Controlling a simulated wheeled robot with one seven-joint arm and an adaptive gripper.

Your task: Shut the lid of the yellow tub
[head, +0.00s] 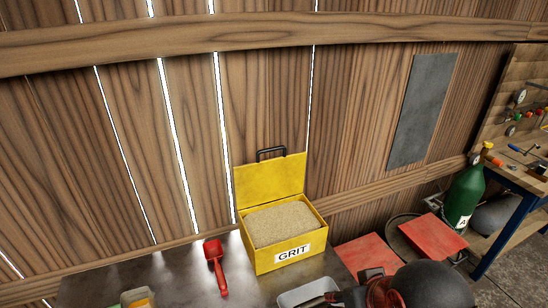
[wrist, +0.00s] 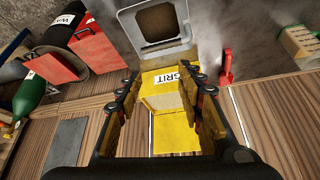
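The yellow tub (head: 266,263) stands on the bench against the plank wall in the head view, full of pale grit and with a white GRIT label. Its yellow lid (head: 270,180) is open, standing up at the back edge with a black handle (head: 271,153) on top. The wrist view shows the tub (wrist: 160,101) upside down between my fingers in the picture, with the lid (wrist: 175,135) below it. My gripper (wrist: 164,84) is open and empty, apart from the tub. In the head view, dark parts of my arm show at the bottom right.
A red scoop (head: 216,268) lies left of the tub. A grey tray (head: 300,293) is in front of it, near my arm. Red boxes (head: 370,258) and a green bottle (head: 464,195) stand to the right. The bench left of the scoop has bare room.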

